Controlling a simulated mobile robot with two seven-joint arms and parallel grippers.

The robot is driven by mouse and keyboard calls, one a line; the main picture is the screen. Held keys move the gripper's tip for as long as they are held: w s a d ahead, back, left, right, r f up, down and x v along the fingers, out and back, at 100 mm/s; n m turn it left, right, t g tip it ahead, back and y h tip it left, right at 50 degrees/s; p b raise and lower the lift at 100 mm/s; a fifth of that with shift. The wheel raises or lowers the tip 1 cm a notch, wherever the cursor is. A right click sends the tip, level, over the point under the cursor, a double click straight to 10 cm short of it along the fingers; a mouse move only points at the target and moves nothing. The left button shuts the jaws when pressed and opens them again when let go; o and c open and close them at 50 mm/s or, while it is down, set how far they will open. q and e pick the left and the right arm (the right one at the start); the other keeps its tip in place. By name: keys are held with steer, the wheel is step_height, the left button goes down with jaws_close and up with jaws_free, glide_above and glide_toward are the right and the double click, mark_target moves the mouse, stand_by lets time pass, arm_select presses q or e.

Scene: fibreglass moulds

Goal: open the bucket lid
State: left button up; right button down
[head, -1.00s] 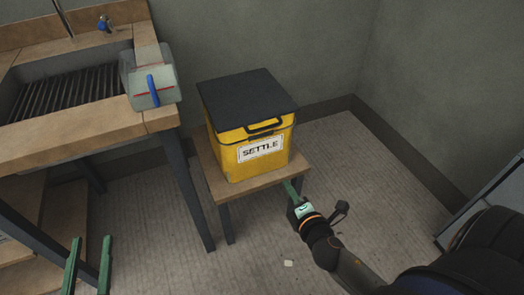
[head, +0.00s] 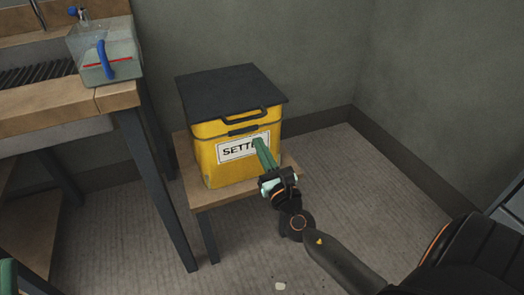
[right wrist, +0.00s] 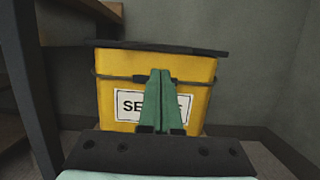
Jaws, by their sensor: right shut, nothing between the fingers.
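The yellow bucket (head: 215,170) with a white label reading "SETTLE" stands upright on a small wooden stool. Its dark flat lid (head: 230,88) lies closed on top, with a black handle at the front edge. The bucket (right wrist: 113,68) and the lid's dark edge (right wrist: 200,49) also show in the right wrist view. My right gripper (head: 258,143) is shut and empty, its green fingers in front of the label and below the lid's front edge. Its fingers (right wrist: 160,75) cover part of the label. Only a bit of my left gripper (head: 8,275) shows at the bottom left corner.
The stool (head: 210,198) stands near the wall. A wooden bench (head: 75,112) with a grated sink is at the left, carrying a clear container (head: 108,58) with a blue handle. The floor right of the stool is open. A small pale scrap (head: 280,286) lies on the floor.

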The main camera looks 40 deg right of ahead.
mark_target(244, 113)
steer(key=x, duration=0.6)
steer(key=shift+w+d, duration=0.1)
steer(key=shift+w, duration=0.15)
steer(key=shift+r+p, duration=0.15)
steer(key=shift+p, duration=0.2)
